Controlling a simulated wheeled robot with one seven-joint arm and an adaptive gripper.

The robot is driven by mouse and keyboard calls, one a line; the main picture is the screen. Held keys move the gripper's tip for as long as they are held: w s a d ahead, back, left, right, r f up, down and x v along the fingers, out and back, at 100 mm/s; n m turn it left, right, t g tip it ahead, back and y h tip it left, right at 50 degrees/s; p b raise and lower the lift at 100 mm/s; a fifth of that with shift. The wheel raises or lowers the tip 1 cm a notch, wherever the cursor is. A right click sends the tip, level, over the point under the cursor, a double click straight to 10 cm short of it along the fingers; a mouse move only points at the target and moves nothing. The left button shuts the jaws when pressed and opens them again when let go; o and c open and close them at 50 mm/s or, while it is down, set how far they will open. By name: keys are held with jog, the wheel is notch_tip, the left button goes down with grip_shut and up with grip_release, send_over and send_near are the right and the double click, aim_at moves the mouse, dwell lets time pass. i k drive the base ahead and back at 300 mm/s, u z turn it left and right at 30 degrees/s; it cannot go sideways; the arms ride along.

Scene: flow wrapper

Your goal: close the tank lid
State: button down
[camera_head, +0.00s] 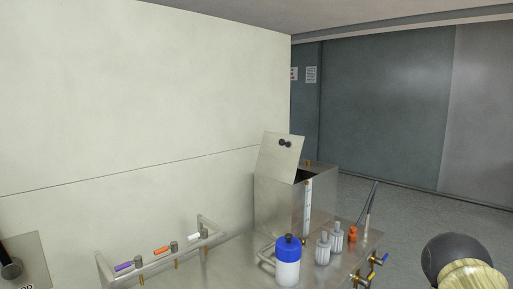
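The tank (278,210) is a metal box standing at the back of a metal worktop, against the pale wall. Its lid (278,158) is open, a flat light-metal plate standing up and tilted at the tank's left side. A small dark knob (285,143) sits near the lid's upper edge. The dark opening of the tank shows to the right of the lid. A pale scale strip (307,208) runs down the tank's near corner. My gripper is not in view.
On the metal worktop (225,262), a white bottle with a blue cap (288,262) and two grey ribbed knobs (323,249) stand before the tank. A rail (150,257) with coloured parts is at left. Open floor (410,215) lies beyond.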

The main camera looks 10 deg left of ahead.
aim_at(280, 155)
jog(key=u, duration=0.45)
jog(key=k, duration=1.15)
jog(key=z, duration=0.45)
jog(key=i, duration=1.7)
jog(key=u, duration=0.8)
